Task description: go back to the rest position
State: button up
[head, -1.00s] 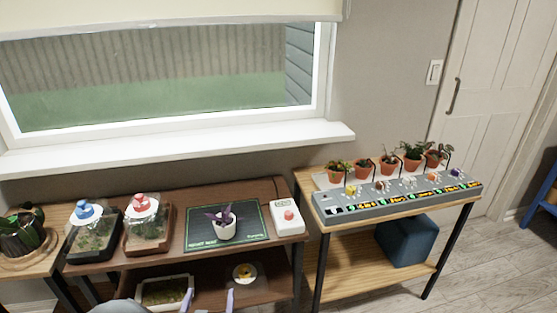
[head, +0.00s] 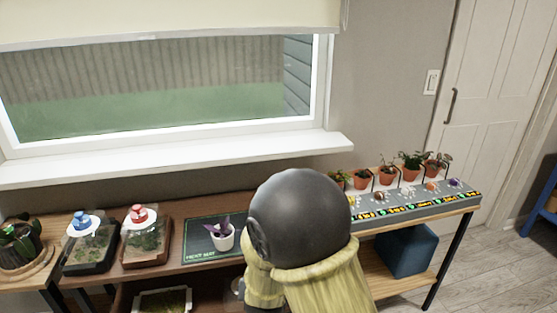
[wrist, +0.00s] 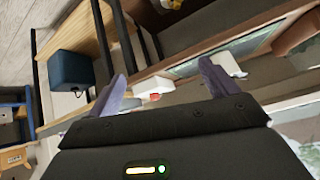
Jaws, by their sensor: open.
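My gripper (wrist: 162,85) shows in the wrist view with its two purple fingers wide apart and nothing between them. Beyond the fingers, the white box with a red button (wrist: 153,89) and table edges appear tilted. In the head view my arm fills the lower middle, and my gripper is not seen there. My arm hides the right part of the dark mat (head: 200,252) and the left end of the grey panel (head: 420,204). A white pot with a purple plant (head: 223,238) stands upright on the mat.
Two domed terrariums with a blue knob (head: 92,250) and a red knob (head: 146,240) stand on the left. Several terracotta pots (head: 410,165) line the right table's back. A blue cube (head: 407,250) sits on its lower shelf. Floor is open at the right.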

jog(key=s+d+r+n+g, duration=0.1)
jog(key=s+d+r+g, duration=0.2)
jog(key=s+d, duration=0.55)
jog(key=s+d+r+g, duration=0.3)
jog(key=s+d+r, duration=0.15)
jog(key=d, duration=0.65)
notch_tip(320, 180, up, 19)
jog(key=p, duration=2)
jog(key=shift+s+r+h, duration=0.15)
jog(key=shift+s+h, duration=0.15)
jog(key=shift+h, duration=0.1)
jog(key=shift+a, duration=0.15)
